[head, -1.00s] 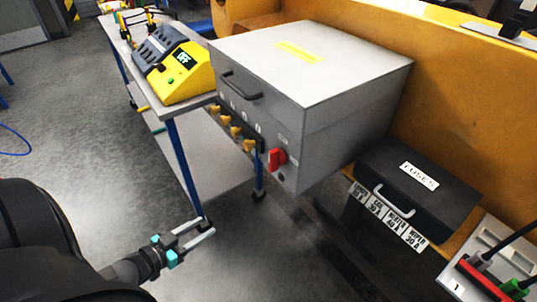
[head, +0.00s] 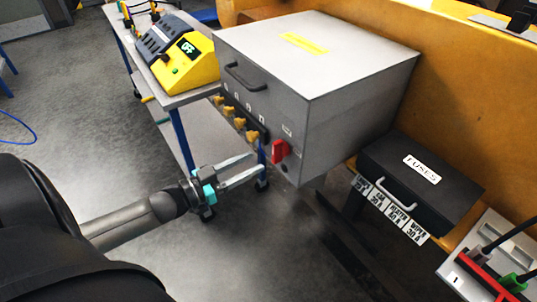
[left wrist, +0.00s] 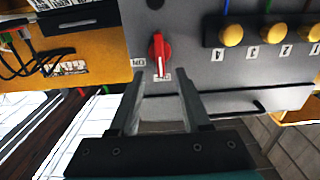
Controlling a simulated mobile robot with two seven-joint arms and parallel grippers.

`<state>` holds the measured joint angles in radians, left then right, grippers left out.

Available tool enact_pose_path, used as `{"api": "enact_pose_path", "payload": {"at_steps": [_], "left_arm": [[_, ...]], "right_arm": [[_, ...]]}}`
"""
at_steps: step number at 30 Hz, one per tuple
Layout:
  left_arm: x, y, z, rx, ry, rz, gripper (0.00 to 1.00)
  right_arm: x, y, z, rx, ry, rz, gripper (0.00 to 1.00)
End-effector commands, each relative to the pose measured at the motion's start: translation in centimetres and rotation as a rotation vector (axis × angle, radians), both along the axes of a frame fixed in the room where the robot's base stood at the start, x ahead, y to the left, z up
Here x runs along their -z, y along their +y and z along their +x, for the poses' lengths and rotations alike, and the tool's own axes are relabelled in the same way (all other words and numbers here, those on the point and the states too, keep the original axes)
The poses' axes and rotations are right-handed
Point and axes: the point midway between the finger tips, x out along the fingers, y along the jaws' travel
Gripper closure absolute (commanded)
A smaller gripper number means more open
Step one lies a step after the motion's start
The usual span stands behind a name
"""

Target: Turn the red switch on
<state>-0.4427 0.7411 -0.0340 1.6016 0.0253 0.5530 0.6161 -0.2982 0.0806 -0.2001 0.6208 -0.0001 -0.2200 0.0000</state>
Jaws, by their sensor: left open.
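The red switch (head: 280,151) is a rotary handle on the front of a grey box (head: 310,125). In the head view it stands roughly upright. In the left wrist view the red switch (left wrist: 159,52) shows upside down, with a small "ON" label to its left and another label at its tip, partly unreadable. My left gripper (head: 255,165) is open and empty, just left of and below the switch, apart from it. In the left wrist view its two fingers (left wrist: 161,76) point at the switch, one to either side. My right gripper is not in view.
Several yellow knobs (head: 238,122) sit in a row beside the switch. A dark handle (head: 245,79) sticks out above them. A yellow device (head: 185,60) reading "OFF" stands on a blue-legged trolley. A black "FUSES" box (head: 450,190) is at right. The floor is clear at left.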

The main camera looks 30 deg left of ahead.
Motion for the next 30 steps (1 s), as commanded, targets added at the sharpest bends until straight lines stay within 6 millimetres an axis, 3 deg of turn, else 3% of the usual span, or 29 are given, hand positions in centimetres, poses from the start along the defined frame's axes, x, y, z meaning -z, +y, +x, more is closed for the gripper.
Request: {"api": "enact_pose_path", "payload": {"at_steps": [6,12,26,30], "left_arm": [[-0.1,-1.2,3.1,0.0,-0.003,0.0,0.53],[0.0,-2.0,4.9,0.0,-0.001,0.001,0.53],[0.0,-2.4,5.7,-0.001,0.001,0.0,0.53],[0.0,-2.4,5.7,-0.001,0.001,0.0,0.67]], "right_arm": [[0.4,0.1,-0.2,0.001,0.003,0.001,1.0],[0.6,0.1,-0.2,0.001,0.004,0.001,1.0],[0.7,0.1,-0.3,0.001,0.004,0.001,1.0],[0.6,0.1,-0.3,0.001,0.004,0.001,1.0]]}}
